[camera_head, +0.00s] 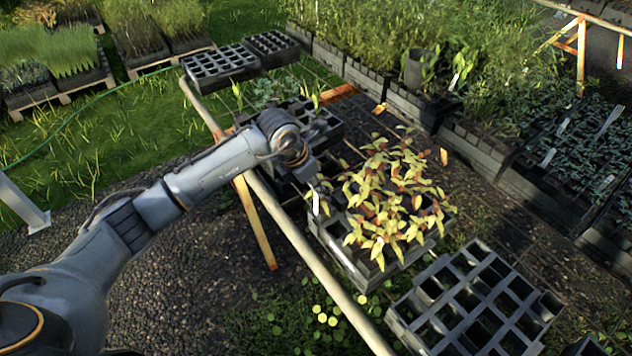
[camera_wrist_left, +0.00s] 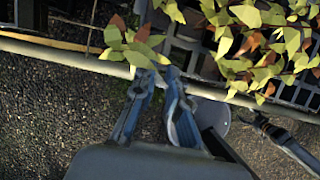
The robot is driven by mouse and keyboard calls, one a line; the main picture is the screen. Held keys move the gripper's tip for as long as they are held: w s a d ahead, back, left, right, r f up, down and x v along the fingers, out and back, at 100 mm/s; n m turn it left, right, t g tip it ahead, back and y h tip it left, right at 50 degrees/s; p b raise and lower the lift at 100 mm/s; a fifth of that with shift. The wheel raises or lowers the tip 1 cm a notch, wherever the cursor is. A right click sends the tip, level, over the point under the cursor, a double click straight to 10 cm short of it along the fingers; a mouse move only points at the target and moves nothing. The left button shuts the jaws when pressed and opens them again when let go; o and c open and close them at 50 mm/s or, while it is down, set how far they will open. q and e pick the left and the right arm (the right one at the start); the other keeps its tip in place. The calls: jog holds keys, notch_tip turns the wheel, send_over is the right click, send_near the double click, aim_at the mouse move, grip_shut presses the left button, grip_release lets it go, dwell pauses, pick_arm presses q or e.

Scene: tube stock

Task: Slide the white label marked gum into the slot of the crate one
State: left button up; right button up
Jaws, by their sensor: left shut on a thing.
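My left gripper (camera_head: 311,181) hangs down from the arm at the near edge of the crate of yellow and red seedlings (camera_head: 349,266). It is shut on the white label (camera_head: 316,203), which points downward below the fingers, close to the leaves. Its lettering is too small to read. In the left wrist view the gripper (camera_wrist_left: 159,74) has its fingertips close together beside the seedling leaves (camera_wrist_left: 135,45); the label is hard to make out there. Leaves hide much of the crate, and I cannot make out a slot or crate number.
A pale wooden rail (camera_head: 300,245) runs along the near side of the crates. An empty grey crate (camera_head: 475,305) stands at the lower right. Dark crates (camera_head: 222,66) lie farther back, and planted crates (camera_head: 466,147) line the right side.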

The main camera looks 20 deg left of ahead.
aim_at(315, 205)
pick_arm(q)
jog(key=shift+f+b, duration=0.4)
jog(key=shift+f, duration=0.75)
pick_arm(e)
jog(key=shift+a+f, duration=0.45)
jog(key=shift+f, duration=0.2)
pick_arm(q)
jog(key=shift+b, duration=0.35)
pick_arm(e)
jog(key=shift+s+f, duration=0.1)
pick_arm(q)
jog(key=shift+w+f+b, duration=0.1)
jog(key=shift+f+b, duration=0.15)
jog(key=shift+b, duration=0.05)
pick_arm(e)
jog(key=shift+d+f, duration=0.25)
jog(key=shift+d, duration=0.05)
pick_arm(q)
jog(key=shift+f, duration=0.1)
pick_arm(e)
jog(key=shift+f, duration=0.1)
pick_arm(q)
jog(key=shift+f+b, duration=2.3)
jog(key=shift+f, duration=0.35)
pick_arm(e)
jog(key=shift+a+f, duration=0.15)
jog(key=shift+f, duration=2.1)
